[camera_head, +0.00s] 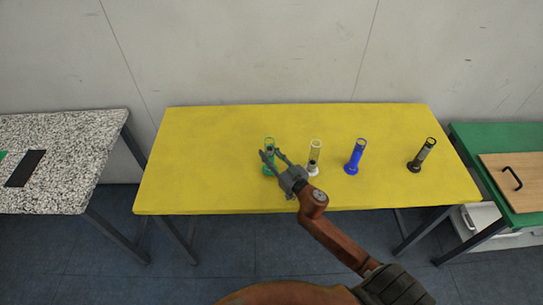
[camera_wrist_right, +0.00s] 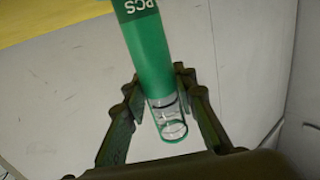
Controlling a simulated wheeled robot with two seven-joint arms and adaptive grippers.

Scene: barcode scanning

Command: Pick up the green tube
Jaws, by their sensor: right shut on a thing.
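The green tube (camera_head: 269,145) stands upright on the yellow table (camera_head: 210,180), the leftmost in a row of tubes. It also shows in the right wrist view (camera_wrist_right: 147,55), with a green body, white lettering and a clear end. My right gripper (camera_head: 270,158) is shut on the green tube, with a finger on either side of it. In the right wrist view the fingers flank the tube near its clear end. I cannot tell whether the tube's base touches the table. My left gripper is not in view.
A white tube (camera_head: 315,158), a blue tube (camera_head: 355,157) and a black tube (camera_head: 422,155) stand to the right on the yellow table. A speckled table (camera_head: 70,130) is at left, a green table (camera_head: 490,140) at right. The yellow table's left part is clear.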

